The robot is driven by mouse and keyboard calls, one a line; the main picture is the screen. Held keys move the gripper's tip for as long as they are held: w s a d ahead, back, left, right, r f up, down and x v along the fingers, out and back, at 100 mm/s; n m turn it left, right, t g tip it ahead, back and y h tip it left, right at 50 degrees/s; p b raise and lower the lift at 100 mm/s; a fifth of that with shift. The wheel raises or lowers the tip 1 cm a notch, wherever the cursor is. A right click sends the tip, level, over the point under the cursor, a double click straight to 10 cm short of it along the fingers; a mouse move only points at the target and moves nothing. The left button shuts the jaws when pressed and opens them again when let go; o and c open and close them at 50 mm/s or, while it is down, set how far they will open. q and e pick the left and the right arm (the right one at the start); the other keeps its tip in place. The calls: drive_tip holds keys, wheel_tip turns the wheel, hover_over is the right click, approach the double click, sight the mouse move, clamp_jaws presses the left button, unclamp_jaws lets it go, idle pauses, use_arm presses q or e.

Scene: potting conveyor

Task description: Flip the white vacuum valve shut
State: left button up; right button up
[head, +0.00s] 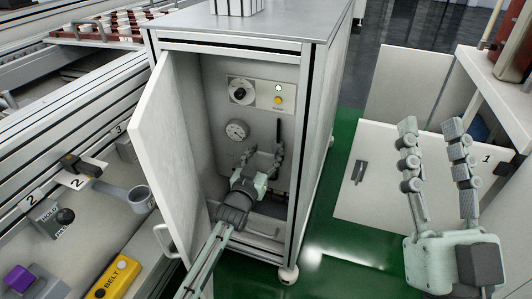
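My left gripper (263,153) is inside an open grey cabinet (211,85), its two fingers apart and pointing at the back panel. A round gauge (236,130) is just above and left of its fingertips. A dark upright lever or handle (279,130) stands just above its right fingertip; I cannot tell whether they touch. No clearly white valve can be made out; it may be hidden behind the gripper. My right gripper (431,126) is open and empty, raised at the right, well away from the cabinet.
The cabinet door (165,150) is swung open to the left. Above the gauge is a control plate with a black dial (241,91), a green light and a yellow button (277,100). Green floor (325,250) is clear.

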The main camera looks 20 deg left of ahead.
use_arm(q)
drive_tip(key=shift+o, duration=0.7)
drive_tip(key=shift+s, duration=0.25)
drive_tip(key=s, duration=1.1)
drive_tip(key=shift+s+a, duration=0.2)
drive_tip(key=shift+s, duration=0.1)
